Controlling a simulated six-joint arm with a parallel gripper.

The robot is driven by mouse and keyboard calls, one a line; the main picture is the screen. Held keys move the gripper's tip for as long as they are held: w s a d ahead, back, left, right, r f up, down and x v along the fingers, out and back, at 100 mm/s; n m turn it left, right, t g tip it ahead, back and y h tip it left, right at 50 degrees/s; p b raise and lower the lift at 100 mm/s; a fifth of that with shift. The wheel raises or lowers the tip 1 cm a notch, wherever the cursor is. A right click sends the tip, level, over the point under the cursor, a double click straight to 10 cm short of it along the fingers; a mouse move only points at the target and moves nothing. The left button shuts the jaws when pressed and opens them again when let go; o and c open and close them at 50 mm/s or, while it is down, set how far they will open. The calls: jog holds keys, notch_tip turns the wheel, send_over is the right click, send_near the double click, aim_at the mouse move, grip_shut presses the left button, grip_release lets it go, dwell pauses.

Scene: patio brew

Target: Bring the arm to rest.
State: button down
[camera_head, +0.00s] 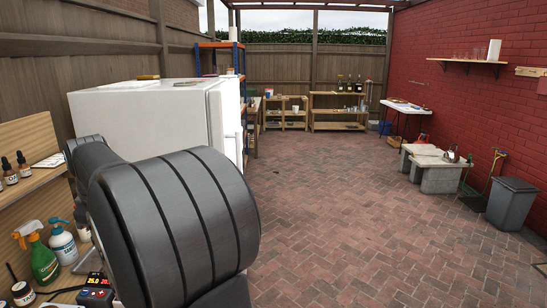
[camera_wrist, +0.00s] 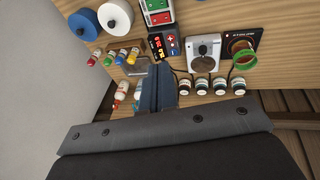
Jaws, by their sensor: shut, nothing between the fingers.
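My gripper (camera_wrist: 160,80) shows in the wrist view as two dark blue-grey fingers pressed together, with nothing between them. The broad dark body with bolts below them is mine. The fingers are in front of a wooden shelf surface (camera_wrist: 270,72) that holds small goods. In the head view a large black rounded link of my arm fills the lower left, and my gripper does not show there.
The brick floor (camera_head: 340,200) is clear.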

jog(key=shift+x, duration=1.4)
jog(key=c, duration=2.2)
grip_release()
jog(key=c, duration=1.8)
grip_release()
jog(key=shift+s+a+r, duration=0.15)
jog(key=shift+s, duration=0.05)
jog(key=o, duration=1.8)
jog(key=s+a+r+g+y, duration=0.1)
jog(key=s+a+r, duration=0.1)
jog(key=s, duration=0.6)
jog(key=s+a+r+g+y, duration=0.1)
jog(key=s+a+r, duration=0.2)
jog(key=s+r, duration=0.2)
jog(key=s, duration=0.3)
jog(key=shift+a, duration=0.3)
jog(key=x, duration=0.9)
jog(key=shift+s+a+f+g, duration=0.3)
jog(key=shift+s+a, duration=0.05)
jog(key=shift+s, duration=0.3)
jog(key=shift+r, duration=0.1)
jog(key=v, duration=1)
jog(key=shift+d, duration=0.2)
